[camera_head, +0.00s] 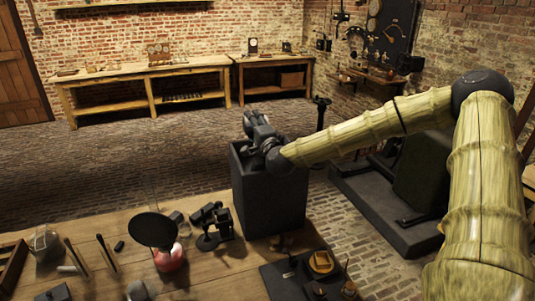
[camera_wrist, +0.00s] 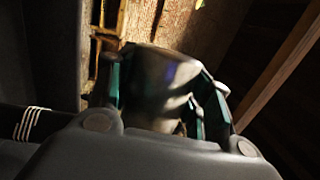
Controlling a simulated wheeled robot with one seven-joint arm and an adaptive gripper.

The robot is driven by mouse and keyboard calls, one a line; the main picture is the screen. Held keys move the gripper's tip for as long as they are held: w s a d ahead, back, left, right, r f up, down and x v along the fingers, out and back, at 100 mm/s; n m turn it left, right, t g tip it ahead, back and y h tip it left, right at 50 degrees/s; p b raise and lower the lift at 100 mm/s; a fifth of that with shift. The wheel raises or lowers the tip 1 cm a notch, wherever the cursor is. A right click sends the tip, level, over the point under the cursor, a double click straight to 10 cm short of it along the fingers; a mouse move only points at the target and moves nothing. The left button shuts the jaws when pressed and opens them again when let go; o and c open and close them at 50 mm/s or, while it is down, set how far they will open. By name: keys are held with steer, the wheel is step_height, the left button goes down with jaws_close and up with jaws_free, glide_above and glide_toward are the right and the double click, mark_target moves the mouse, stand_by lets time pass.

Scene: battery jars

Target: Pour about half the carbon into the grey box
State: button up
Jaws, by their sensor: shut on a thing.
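The grey box (camera_head: 268,208) is a tall, dark, open-topped bin standing beyond the table's far edge. My gripper (camera_head: 252,122) is over its top, near the rim. In the wrist view my gripper (camera_wrist: 168,95) is shut on a smooth, shiny container (camera_wrist: 162,72), with a green-edged finger on each side. The container looks tilted, but its mouth and contents are hidden. I cannot make out any carbon, in the container or falling. The inside of the grey box is mostly hidden by my gripper and arm.
The near wooden table (camera_head: 205,275) holds a round black disc (camera_head: 153,230), a red-based flask (camera_head: 170,260), a black instrument (camera_head: 215,225) and a dark tray (camera_head: 290,280) with small parts. A dark machine base (camera_head: 385,215) lies right of the box. Open brick floor (camera_head: 130,165) lies left.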

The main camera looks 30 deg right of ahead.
steer(key=shift+s, duration=0.1)
steer(key=shift+b, duration=0.3)
steer(key=shift+d+m, duration=0.15)
steer(key=shift+m, duration=0.15)
steer(key=shift+d+f+m+b, duration=0.1)
steer(key=shift+f+m+b, duration=0.3)
steer(key=shift+b, duration=0.8)
steer(key=shift+s+d+r+m+h+b, duration=0.1)
steer(key=shift+d+r+m+h+b, duration=0.15)
steer(key=shift+m+b, duration=0.55)
steer(key=shift+s+d+r+m+h+b, duration=0.1)
steer(key=shift+d+r+m+h+b, duration=0.1)
steer(key=shift+m+b, duration=0.65)
steer(key=shift+s+d+r+m+h+b, duration=0.2)
steer(key=shift+m+b, duration=0.25)
steer(key=shift+b, duration=0.65)
stand_by(2.3)
steer(key=shift+w, duration=0.15)
